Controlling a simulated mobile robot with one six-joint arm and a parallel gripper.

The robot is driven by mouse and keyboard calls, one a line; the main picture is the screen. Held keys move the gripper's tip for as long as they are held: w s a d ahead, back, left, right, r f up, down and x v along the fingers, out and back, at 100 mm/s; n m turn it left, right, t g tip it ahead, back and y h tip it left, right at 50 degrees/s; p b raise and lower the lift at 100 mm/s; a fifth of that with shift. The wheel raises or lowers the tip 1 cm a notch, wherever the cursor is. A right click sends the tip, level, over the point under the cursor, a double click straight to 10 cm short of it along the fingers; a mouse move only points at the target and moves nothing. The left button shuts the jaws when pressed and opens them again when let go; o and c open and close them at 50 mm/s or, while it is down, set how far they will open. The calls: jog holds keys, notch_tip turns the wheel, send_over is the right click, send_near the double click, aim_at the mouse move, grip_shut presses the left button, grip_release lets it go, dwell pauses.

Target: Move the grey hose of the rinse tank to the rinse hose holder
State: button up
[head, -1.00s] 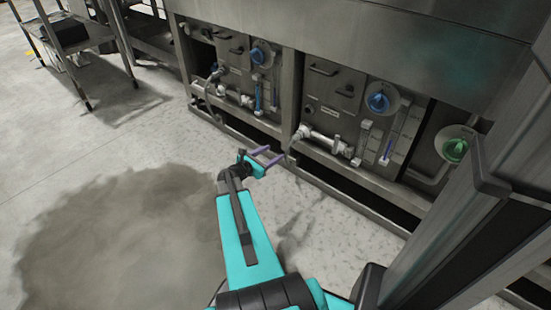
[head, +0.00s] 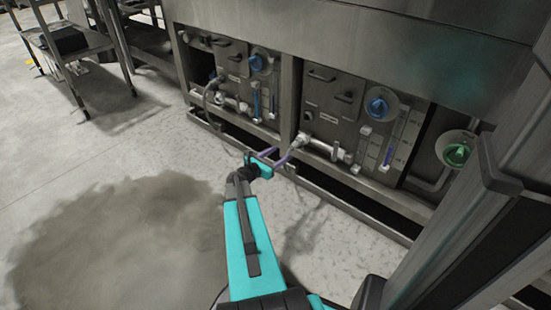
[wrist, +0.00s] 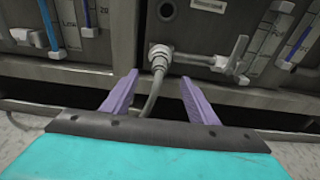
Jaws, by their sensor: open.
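A grey hose (wrist: 154,92) hangs from a pale metal coupling (wrist: 160,54) on the front of the right-hand tank panel. It drops between my two purple fingers in the wrist view and bends left below them. My gripper (wrist: 159,78) is open, and the hose is not clamped. In the head view my gripper (head: 281,154) is just in front of the lower left corner of that panel, close to the coupling (head: 299,140). Another grey hose (head: 207,95) loops at the left panel. I cannot read the tank labels or tell which part is the rinse hose holder.
A white pipe with a lever valve (head: 337,153) runs right from the coupling. Blue dials (head: 377,106) and gauge tubes sit on the panels, with a green dial (head: 457,153) further right. A steel lower rail (head: 350,197) runs below.

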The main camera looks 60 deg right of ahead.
aim_at(290, 148)
jog(key=b+x, duration=0.3)
jog(key=x, duration=0.8)
jog(key=shift+d, duration=0.2)
jog(key=shift+c, duration=0.2)
grip_shut()
jog(key=shift+f+v, duration=0.2)
jog(key=shift+v, duration=1.05)
jog(key=shift+f+v, duration=0.2)
jog(key=shift+v, duration=1.05)
dwell(0.8)
